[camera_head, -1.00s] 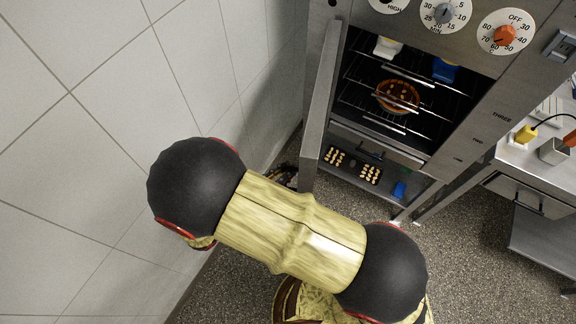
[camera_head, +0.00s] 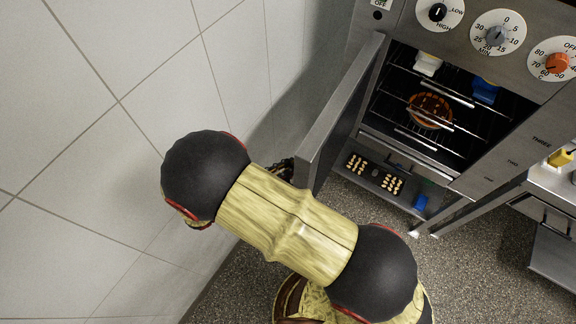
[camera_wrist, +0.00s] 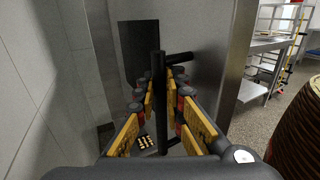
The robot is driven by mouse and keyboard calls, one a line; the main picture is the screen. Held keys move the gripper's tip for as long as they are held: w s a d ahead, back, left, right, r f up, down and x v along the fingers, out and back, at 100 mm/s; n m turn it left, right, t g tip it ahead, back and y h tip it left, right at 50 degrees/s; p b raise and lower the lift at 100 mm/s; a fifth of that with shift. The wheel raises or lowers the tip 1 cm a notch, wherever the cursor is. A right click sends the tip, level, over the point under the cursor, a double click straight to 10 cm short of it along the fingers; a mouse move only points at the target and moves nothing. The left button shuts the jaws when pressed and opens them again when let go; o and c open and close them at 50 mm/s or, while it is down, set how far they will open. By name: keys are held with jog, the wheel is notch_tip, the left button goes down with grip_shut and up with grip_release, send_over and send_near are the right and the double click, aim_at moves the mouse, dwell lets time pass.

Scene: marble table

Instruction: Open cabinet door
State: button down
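The cabinet door (camera_head: 340,105) is a steel panel standing open on the left side of the oven-like cabinet (camera_head: 470,140). Its inner face and edge show in the head view. In the wrist view my gripper (camera_wrist: 162,92) has its yellow-padded fingers on either side of a black bar handle (camera_wrist: 158,75). A gap shows between the pads and the bar, so the fingers look open around it. The grey door face (camera_wrist: 205,50) lies beyond. In the head view the gripper is mostly hidden behind my arm and the door's near end.
A tiled wall (camera_head: 80,130) runs close along the left. A steel table (camera_head: 555,195) stands right. Speckled floor (camera_head: 480,270) is clear.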

jog(key=c, duration=1.9)
grip_release()
jog(key=shift+s+a, duration=0.1)
jog(key=v, duration=1.1)
jog(key=shift+s+a, duration=0.2)
jog(key=shift+a, duration=0.15)
jog(key=shift+c, duration=0.5)
